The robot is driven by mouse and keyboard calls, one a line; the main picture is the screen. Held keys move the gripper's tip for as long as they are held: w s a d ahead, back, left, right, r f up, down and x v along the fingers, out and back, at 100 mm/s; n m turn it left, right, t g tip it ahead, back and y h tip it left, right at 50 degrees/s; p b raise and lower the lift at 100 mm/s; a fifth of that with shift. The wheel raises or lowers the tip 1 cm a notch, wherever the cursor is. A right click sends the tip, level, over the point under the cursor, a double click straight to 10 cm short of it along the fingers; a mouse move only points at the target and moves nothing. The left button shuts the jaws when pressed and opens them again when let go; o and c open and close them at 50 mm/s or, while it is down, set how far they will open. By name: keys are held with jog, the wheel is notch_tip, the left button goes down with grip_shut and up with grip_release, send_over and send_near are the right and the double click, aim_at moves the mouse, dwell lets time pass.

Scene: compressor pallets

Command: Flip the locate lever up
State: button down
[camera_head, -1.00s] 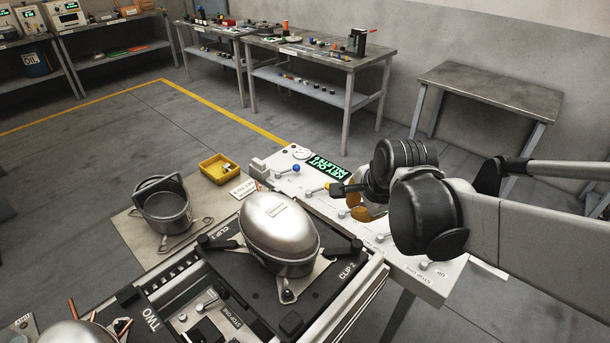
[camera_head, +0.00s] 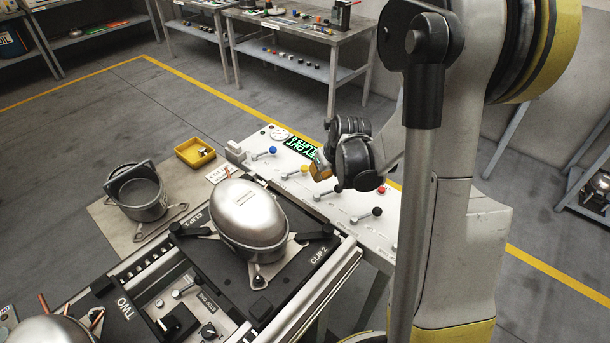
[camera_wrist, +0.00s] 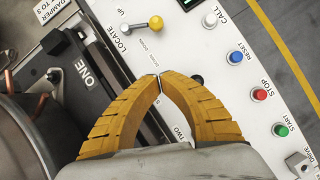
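The locate lever (camera_wrist: 140,26) is a short metal lever with a yellow knob, beside the printed words LOCATE and UP on a white panel. Its yellow knob also shows in the head view (camera_head: 304,169). Whether the lever stands up or down is hard to tell. My gripper (camera_wrist: 159,78) has its yellow fingertips together with nothing between them. In the wrist view the tips are below the knob and apart from it. In the head view my gripper (camera_head: 320,174) is over the panel, just right of the yellow knob.
A black knob (camera_wrist: 197,79) is partly hidden by my right finger. White, blue, red and green buttons line the panel (camera_wrist: 225,95). A blue-knobbed lever (camera_head: 272,150) stands left of the yellow one. A silver compressor (camera_head: 248,213) sits on the pallet in front.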

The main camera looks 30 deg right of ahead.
aim_at(306, 180)
jog(key=shift+f, duration=0.1)
jog(key=b+x, duration=0.4)
jog(key=x, duration=0.5)
jog(key=shift+w+f, duration=0.1)
jog(key=w+b, duration=0.1)
jog(key=w, duration=0.2)
jog(key=shift+w, duration=0.1)
jog(key=shift+w+d, duration=0.1)
jog(key=shift+w, duration=0.45)
jog(key=shift+w, duration=0.1)
